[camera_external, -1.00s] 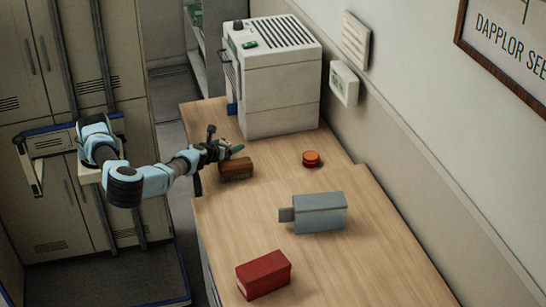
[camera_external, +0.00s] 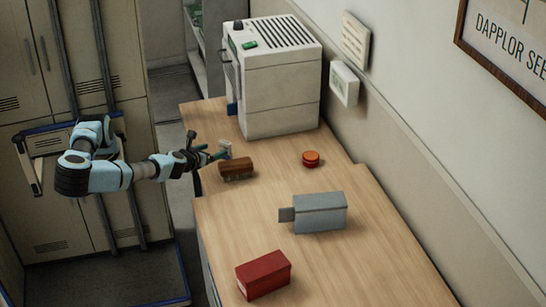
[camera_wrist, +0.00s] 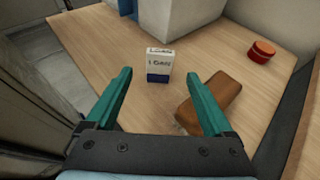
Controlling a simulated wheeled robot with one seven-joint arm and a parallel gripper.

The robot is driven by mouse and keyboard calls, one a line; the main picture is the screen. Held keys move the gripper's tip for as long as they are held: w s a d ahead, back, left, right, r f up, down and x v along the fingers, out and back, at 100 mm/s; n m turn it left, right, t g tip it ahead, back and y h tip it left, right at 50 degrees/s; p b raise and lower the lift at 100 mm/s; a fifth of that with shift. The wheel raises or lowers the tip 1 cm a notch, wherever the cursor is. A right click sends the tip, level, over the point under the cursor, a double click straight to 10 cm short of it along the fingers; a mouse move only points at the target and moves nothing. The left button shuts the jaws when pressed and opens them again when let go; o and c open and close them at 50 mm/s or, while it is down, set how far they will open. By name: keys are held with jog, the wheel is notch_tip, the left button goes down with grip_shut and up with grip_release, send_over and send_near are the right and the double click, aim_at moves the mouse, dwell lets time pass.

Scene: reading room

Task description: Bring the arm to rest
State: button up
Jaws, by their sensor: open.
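My gripper (camera_external: 215,152) is open and empty at the left edge of the table, by the brush's far left side. In the wrist view its two green fingers (camera_wrist: 159,77) are spread apart. A small white and blue box marked LOAN (camera_wrist: 159,62) stands upright beyond the fingertips. It also shows small in the external view (camera_external: 225,147). A brown brush (camera_external: 236,167) lies on the table close to the gripper. In the wrist view the brush (camera_wrist: 210,102) lies by the right finger. My arm is bent, reaching from the left.
The wooden table (camera_external: 270,195) also holds a grey boxy machine (camera_external: 280,90), a round red-orange object (camera_external: 311,159), a grey block with a tab (camera_external: 319,212) and a red box (camera_external: 263,275). Lockers (camera_external: 90,60) stand behind my arm. The table's middle has bare space.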

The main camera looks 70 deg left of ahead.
jog(key=s+a+f+n+g, duration=0.1)
jog(key=a+n, duration=0.1)
jog(key=s+a+f+n+g+p, duration=0.1)
jog(key=a+f+n+g, duration=0.1)
jog(key=s+a+f+n+g+p, duration=0.1)
jog(key=a+g, duration=0.1)
jog(key=shift+s+a+f+n, duration=0.2)
jog(key=shift+s+n, duration=0.15)
jog(key=shift+n, duration=0.05)
jog(key=s+n+g+h+p, duration=0.3)
jog(key=s+n+g+h, duration=0.15)
jog(key=n, duration=0.35)
notch_tip(320, 180, up, 15)
jog(key=d+n+t+h+p, duration=0.1)
jog(key=n+h+p, duration=0.3)
jog(key=n, duration=0.8)
jog(key=shift+s+d+h, duration=0.25)
jog(key=shift+s+h, duration=0.2)
jog(key=shift+h, duration=0.2)
